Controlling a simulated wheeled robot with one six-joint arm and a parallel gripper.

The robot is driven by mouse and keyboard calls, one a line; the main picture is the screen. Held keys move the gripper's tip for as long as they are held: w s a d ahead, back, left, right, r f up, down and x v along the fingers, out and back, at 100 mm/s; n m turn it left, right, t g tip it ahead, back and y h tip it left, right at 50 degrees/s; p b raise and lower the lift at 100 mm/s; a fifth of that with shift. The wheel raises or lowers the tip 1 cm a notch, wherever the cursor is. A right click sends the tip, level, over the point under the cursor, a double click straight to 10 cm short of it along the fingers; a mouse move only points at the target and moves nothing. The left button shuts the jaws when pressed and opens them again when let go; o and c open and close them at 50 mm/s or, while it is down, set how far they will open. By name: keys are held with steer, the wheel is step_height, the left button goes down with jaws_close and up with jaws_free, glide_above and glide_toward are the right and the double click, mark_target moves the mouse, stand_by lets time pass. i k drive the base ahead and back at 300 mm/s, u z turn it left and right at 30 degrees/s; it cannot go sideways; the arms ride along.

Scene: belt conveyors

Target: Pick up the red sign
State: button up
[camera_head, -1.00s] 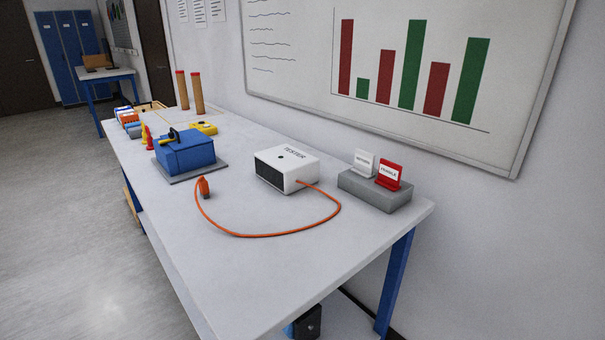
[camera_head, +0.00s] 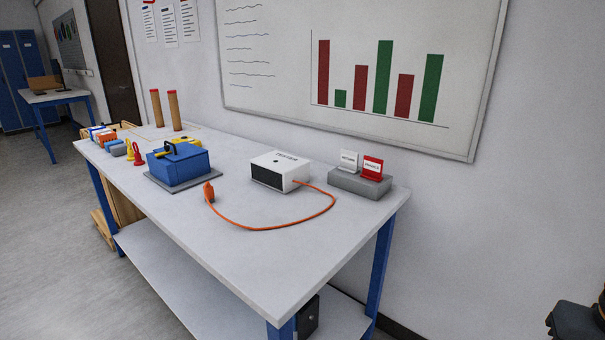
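The red sign (camera_head: 372,168) stands upright on a grey block (camera_head: 358,184) near the right end of the table. It has a white label whose text is too small to read. A white sign (camera_head: 348,161) stands beside it to the left on the same block. A dark part at the lower right edge may belong to my arm. My gripper is not visible.
The white table (camera_head: 280,268) holds a white tester box (camera_head: 279,172) with an orange cable (camera_head: 284,227), left of the block. A blue box (camera_head: 178,162) sits farther left. A wall with a whiteboard (camera_head: 280,40) stands behind. Grey floor is clear at the left.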

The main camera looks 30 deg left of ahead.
mark_target(372, 168)
steer(key=u, duration=0.15)
steer(key=i, duration=1.5)
steer(key=u, duration=0.35)
